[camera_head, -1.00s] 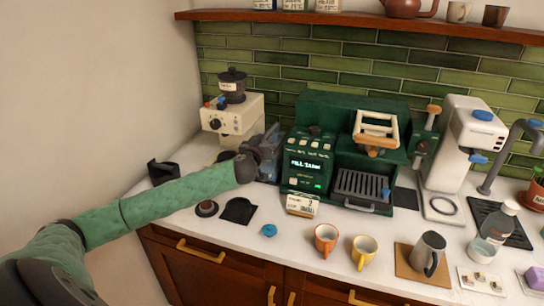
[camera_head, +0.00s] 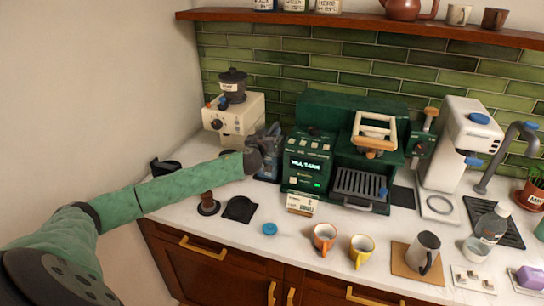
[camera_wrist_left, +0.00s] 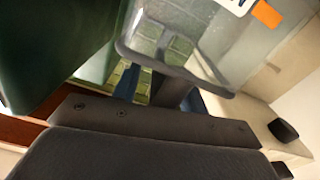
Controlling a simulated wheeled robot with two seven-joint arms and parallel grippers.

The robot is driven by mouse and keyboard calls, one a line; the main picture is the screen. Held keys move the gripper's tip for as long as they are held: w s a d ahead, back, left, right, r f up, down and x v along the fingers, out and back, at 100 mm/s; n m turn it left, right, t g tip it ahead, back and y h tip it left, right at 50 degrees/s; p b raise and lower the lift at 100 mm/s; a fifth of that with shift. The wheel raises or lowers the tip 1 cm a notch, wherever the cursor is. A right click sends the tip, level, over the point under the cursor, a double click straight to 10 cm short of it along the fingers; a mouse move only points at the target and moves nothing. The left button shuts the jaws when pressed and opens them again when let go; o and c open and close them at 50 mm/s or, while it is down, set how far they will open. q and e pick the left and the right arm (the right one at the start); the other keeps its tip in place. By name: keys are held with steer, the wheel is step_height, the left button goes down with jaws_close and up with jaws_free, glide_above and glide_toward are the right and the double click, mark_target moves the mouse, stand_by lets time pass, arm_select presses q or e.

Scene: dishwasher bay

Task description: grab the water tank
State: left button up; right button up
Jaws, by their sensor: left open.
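A clear tank with a dark rim and an orange tab, which looks like the water tank (camera_wrist_left: 195,38), fills the upper middle of the left wrist view. It is close in front of my left gripper (camera_head: 270,143). In the head view, the gripper is at the left side of the green coffee machine (camera_head: 335,145) and largely hides the tank. The gripper is open. I cannot tell whether its fingers touch the tank. The machine's screen seems to read "FILL TANK". My right gripper is not in view.
A cream grinder (camera_head: 232,115) stands close behind and left of my left gripper. A tamper (camera_head: 207,204), a dark mat (camera_head: 239,209) and a blue disc (camera_head: 270,229) lie on the front counter. An orange cup (camera_head: 324,237) and a yellow cup (camera_head: 362,250) stand farther right.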

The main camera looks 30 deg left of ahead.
arm_select(q)
jaws_close()
stand_by(1.3)
steer(key=shift+r, duration=0.1)
